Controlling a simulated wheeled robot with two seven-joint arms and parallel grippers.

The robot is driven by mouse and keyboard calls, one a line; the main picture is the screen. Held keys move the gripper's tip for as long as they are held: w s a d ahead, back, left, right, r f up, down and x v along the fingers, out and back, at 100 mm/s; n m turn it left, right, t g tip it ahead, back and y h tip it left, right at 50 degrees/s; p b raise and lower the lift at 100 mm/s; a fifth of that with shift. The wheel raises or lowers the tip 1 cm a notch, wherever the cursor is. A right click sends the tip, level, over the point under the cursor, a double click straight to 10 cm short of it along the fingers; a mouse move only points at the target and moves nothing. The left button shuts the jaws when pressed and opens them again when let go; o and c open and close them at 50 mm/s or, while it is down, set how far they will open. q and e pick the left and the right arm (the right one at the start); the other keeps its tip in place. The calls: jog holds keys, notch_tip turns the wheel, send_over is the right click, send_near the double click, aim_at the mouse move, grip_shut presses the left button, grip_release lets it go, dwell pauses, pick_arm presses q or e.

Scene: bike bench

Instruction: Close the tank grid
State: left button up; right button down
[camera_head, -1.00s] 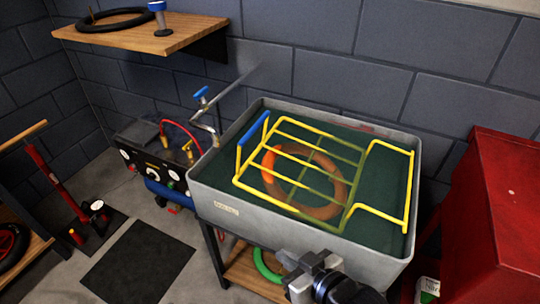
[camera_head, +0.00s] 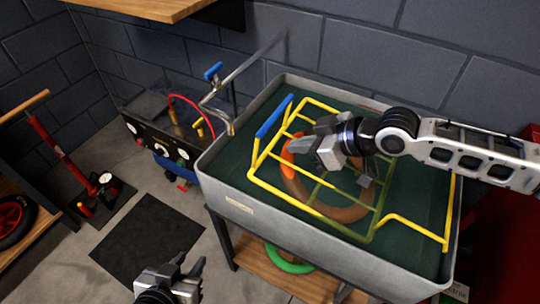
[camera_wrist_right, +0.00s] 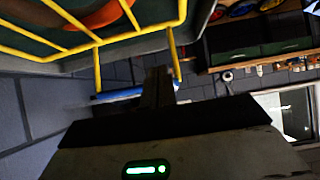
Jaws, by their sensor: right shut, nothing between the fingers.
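The yellow wire grid (camera_head: 316,205) with its blue handle bar (camera_head: 275,116) is at the grey tank (camera_head: 225,192). Its handle end at the left is raised above the dark green water. An orange-brown ring (camera_head: 338,212) shows beneath its bars. My right gripper (camera_head: 298,147) is shut and empty over the grid, to the right of the blue handle. In the right wrist view, the fingers (camera_wrist_right: 159,82) overlap the blue handle (camera_wrist_right: 120,95); contact cannot be told. My left gripper (camera_head: 188,262) is open and empty, low in front of the tank.
A pressure panel (camera_head: 160,140) with a red hose and a blue-handled tap (camera_head: 213,72) stand left of the tank. A green ring (camera_head: 290,262) lies on the shelf below.

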send_over(271, 168)
jog(key=f, duration=0.4)
jog(key=shift+s+d+f, duration=0.2)
jog(key=f, duration=0.3)
jog(key=shift+w+a+f, duration=0.2)
jog(key=shift+a, duration=0.05)
jog(key=shift+f, duration=0.45)
pick_arm(q)
jog(key=shift+s+f, duration=0.15)
jog(key=shift+s, duration=0.1)
jog(key=shift+w, duration=0.1)
